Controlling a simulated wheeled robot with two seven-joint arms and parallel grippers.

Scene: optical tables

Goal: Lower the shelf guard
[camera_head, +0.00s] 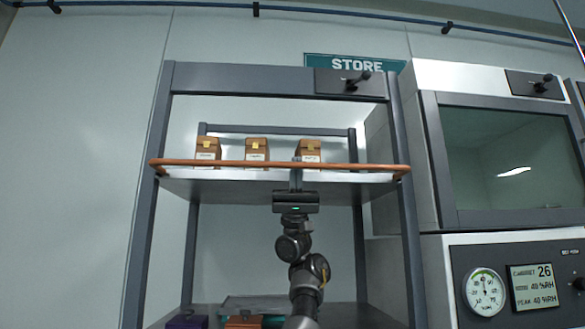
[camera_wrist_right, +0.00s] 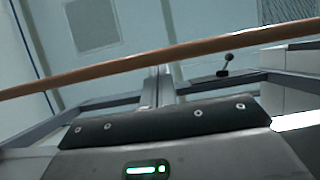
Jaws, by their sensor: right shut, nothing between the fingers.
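The shelf guard (camera_head: 230,163) is a copper-coloured bar along the front of the upper shelf (camera_head: 230,186), in front of the boxes. It also crosses the right wrist view (camera_wrist_right: 100,72) at a slant. My right gripper (camera_head: 296,172) is shut and empty, pointing up at the middle of the bar from below the shelf front. Its fingers (camera_wrist_right: 158,90) reach up near the bar in the right wrist view; I cannot tell whether they touch it. My left gripper is out of view.
Several brown boxes with yellow clasps, such as the left one (camera_head: 207,148), stand on the upper shelf. Dark posts (camera_head: 146,215) flank the rack. A cabinet (camera_head: 505,165) with a gauge (camera_head: 485,291) stands at right. Containers (camera_head: 245,321) lie on the lower shelf.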

